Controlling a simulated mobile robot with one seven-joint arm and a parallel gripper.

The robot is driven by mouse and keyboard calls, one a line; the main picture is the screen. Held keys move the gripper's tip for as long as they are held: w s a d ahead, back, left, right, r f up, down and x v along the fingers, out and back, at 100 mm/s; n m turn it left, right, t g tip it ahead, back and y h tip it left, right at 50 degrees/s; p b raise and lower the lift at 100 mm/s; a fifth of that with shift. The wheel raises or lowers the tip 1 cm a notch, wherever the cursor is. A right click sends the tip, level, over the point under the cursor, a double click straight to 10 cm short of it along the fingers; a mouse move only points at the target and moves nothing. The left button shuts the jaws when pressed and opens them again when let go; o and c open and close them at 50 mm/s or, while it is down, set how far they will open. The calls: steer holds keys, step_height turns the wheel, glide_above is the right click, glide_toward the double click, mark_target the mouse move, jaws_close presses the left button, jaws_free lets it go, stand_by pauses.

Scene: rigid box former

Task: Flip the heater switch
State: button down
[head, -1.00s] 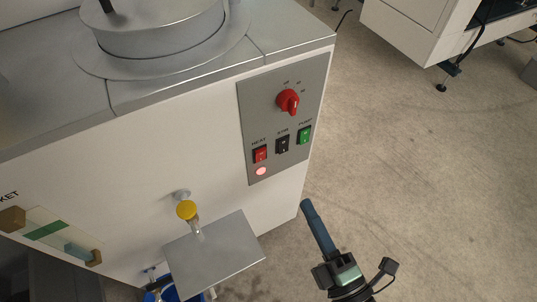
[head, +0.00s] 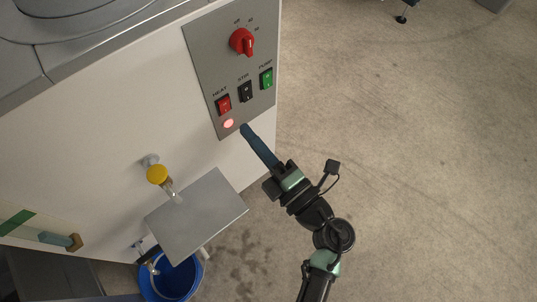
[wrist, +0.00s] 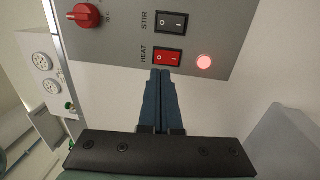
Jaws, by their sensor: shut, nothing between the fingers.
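The red heater switch (head: 223,104), labelled HEAT, sits on the grey control panel (head: 205,62) on the machine's front. It also shows in the wrist view (wrist: 167,57), just beyond my fingertips. A round lamp (head: 228,123) below the switch glows red in the head view. My gripper (head: 244,128) is shut and empty, with its blue fingers together. In the head view the fingertips appear just right of the lamp and below the switch. In the wrist view (wrist: 162,72) the tips overlap the switch's near edge. I cannot tell whether they touch it.
A black STIR switch (head: 245,91), a green PUMP switch (head: 266,78) and a red knob (head: 242,41) share the panel. Below are a yellow-capped valve (head: 157,174), a jutting metal plate (head: 196,216) and a blue bucket (head: 172,281).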

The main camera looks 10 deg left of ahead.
mark_target(224, 105)
steer(key=b+x, duration=0.1)
steer(key=x, duration=0.4)
steer(key=shift+w+a, duration=0.2)
steer(key=shift+a, duration=0.05)
steer(key=shift+r, duration=0.1)
